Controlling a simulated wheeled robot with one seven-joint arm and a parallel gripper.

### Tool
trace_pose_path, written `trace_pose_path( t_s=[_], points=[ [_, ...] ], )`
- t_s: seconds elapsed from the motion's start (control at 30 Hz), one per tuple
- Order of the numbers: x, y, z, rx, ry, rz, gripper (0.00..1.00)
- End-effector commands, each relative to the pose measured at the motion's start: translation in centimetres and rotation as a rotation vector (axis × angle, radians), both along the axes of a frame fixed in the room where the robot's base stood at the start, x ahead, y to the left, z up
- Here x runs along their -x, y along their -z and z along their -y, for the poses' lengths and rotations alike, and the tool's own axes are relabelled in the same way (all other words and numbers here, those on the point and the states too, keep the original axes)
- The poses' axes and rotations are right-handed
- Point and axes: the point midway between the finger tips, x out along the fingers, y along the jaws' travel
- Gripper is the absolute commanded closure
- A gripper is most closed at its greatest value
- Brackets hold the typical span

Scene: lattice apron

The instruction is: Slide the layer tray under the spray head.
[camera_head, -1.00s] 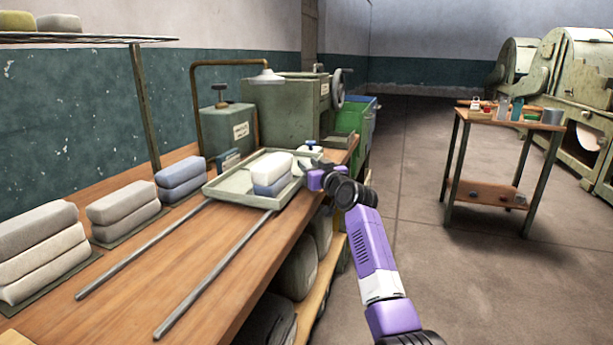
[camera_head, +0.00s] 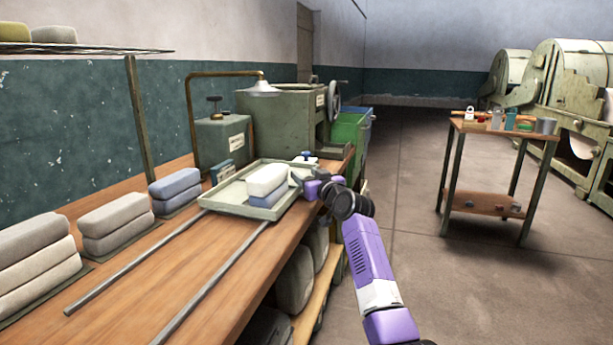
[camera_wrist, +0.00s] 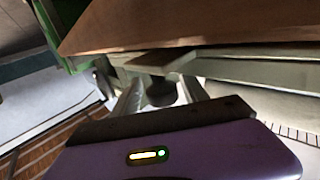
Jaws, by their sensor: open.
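The layer tray (camera_head: 228,205) is a shallow pale green tray at the bench's far half, at the far end of two metal rails. A white block on a blue-grey block (camera_head: 267,181) sits in it. The spray head (camera_head: 263,88) is a pale cone on a bent brown pipe, above and beyond the tray; whether it overhangs the tray is unclear. My gripper (camera_head: 300,181) is at the tray's right side. In the wrist view my gripper (camera_wrist: 160,95) is open, with a dark stub (camera_wrist: 160,92) showing between its fingers. Contact is hard to judge.
The rails (camera_head: 210,285) run along the wooden bench (camera_head: 140,290). Stacked grey blocks (camera_head: 118,222) line its left side. A green tank (camera_head: 222,140) and a machine with a handwheel (camera_head: 285,118) stand behind. A small table (camera_head: 500,130) is at right, with open floor between.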

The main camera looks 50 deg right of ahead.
Motion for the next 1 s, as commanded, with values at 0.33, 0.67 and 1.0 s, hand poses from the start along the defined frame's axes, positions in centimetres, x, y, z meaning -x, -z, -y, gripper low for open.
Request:
trace_pose_path(
  t_s=[0.33, 0.67, 1.0],
  points=[
    [3.8, 0.0, -1.7, 0.0, 0.001, 0.0, 0.48],
    [6.8, 0.1, -3.0, -0.001, 0.002, -0.002, 0.48],
    [7.0, 0.1, -3.1, 0.0, 0.002, -0.001, 0.48]
  ],
)
